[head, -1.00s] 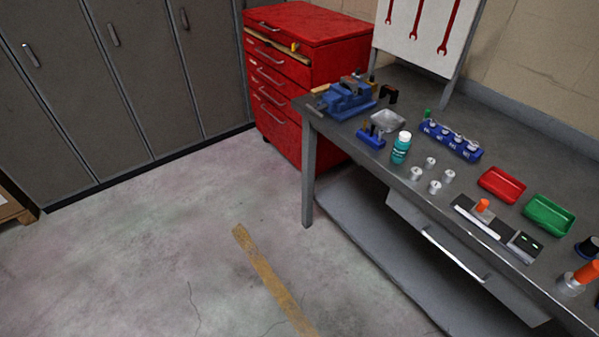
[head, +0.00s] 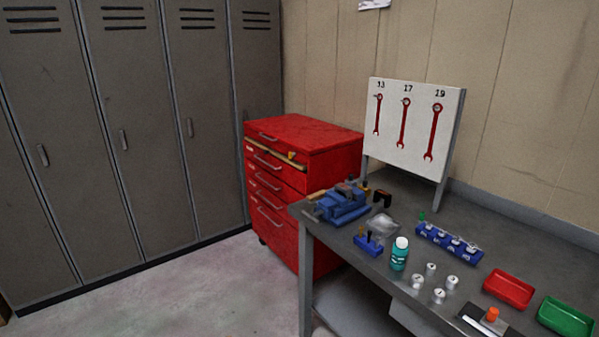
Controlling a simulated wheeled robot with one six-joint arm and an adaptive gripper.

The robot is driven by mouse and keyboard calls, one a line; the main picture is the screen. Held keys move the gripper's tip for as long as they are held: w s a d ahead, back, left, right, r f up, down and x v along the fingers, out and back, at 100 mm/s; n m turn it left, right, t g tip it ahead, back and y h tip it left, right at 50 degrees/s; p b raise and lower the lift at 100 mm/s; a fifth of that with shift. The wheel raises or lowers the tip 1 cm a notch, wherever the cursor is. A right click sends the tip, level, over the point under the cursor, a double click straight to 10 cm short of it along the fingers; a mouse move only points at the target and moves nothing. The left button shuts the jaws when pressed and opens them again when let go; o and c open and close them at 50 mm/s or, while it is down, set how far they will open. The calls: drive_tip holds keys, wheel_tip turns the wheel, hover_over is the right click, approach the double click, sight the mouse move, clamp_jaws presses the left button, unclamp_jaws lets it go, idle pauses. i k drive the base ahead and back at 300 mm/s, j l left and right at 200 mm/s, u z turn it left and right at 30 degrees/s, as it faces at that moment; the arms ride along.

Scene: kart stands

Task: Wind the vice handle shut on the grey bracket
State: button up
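The blue vice (head: 343,204) stands at the far left corner of the grey workbench (head: 452,220). My gripper is not in view.
A blue holder (head: 368,244), a clear bag-like item (head: 384,228), a teal bottle (head: 399,254) and several metal cylinders sit nearby. Floor (head: 215,285) left of the bench is clear.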

sight(312, 216)
drive_tip(key=i+j, duration=0.25)
drive_tip(key=j, duration=0.15)
drive_tip(key=i+j, duration=0.55)
drive_tip(key=j, duration=0.25)
drive_tip(key=i+j+z, duration=0.1)
drive_tip(key=i+j, duration=0.15)
drive_tip(key=j, duration=0.15)
drive_tip(key=i+j, duration=0.25)
drive_tip(key=j, duration=0.15)
drive_tip(key=i+j, duration=0.25)
drive_tip(key=j, duration=0.2)
drive_tip(key=i+j, duration=0.25)
drive_tip(key=j, duration=0.15)
drive_tip(key=i+j, duration=0.25)
drive_tip(key=j, duration=0.2)
drive_tip(key=l+z, duration=0.05)
